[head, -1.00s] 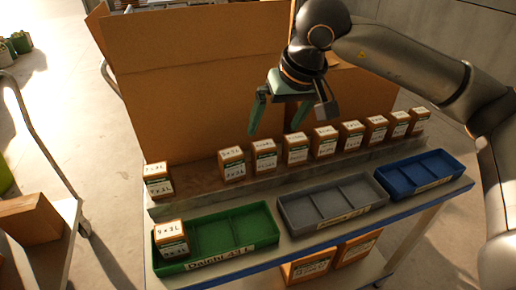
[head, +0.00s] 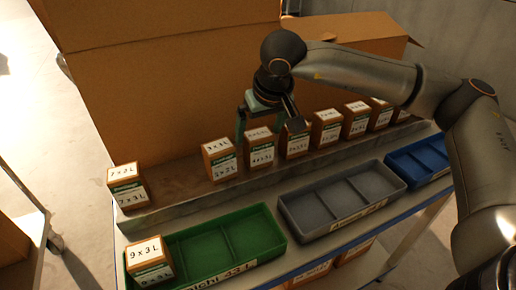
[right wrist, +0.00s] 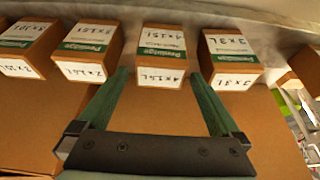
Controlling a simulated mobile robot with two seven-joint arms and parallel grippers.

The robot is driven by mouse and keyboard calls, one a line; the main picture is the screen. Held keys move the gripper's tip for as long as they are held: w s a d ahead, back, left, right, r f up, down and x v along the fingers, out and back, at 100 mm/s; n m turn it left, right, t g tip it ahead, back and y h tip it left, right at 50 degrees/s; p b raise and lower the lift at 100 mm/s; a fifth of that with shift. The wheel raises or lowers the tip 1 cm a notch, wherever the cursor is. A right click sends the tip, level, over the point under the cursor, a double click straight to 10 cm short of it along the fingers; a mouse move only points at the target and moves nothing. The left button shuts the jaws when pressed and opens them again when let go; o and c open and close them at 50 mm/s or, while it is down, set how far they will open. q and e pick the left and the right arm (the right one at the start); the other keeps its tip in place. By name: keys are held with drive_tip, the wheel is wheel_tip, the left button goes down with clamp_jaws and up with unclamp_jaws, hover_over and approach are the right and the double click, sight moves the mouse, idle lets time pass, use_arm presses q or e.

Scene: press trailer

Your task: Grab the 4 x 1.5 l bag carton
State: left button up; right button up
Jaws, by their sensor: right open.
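The 4 x 1.5 L carton (head: 260,150) is a small brown box with a white and green label, upright in the row on the shelf's back ledge. In the right wrist view the same carton (right wrist: 161,62) lies between the fingertips, its label reading 4x1.5L. My right gripper (head: 262,128) is open with green fingers, just above and behind the carton in the head view. In the right wrist view the gripper (right wrist: 160,76) has one finger toward each side of the carton; contact cannot be told. My left gripper is out of view.
A 3 x 3 L carton (head: 220,160) and another carton (head: 295,141) flank it closely. A large cardboard box (head: 160,80) stands behind. In front are a green tray (head: 225,240) holding a 9 x 3 L carton (head: 150,262), a grey tray (head: 340,200) and a blue tray (head: 420,160).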

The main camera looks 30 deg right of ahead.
drive_tip(key=shift+x, duration=2.7)
drive_tip(key=c, duration=1.4)
drive_tip(key=shift+r, duration=0.1)
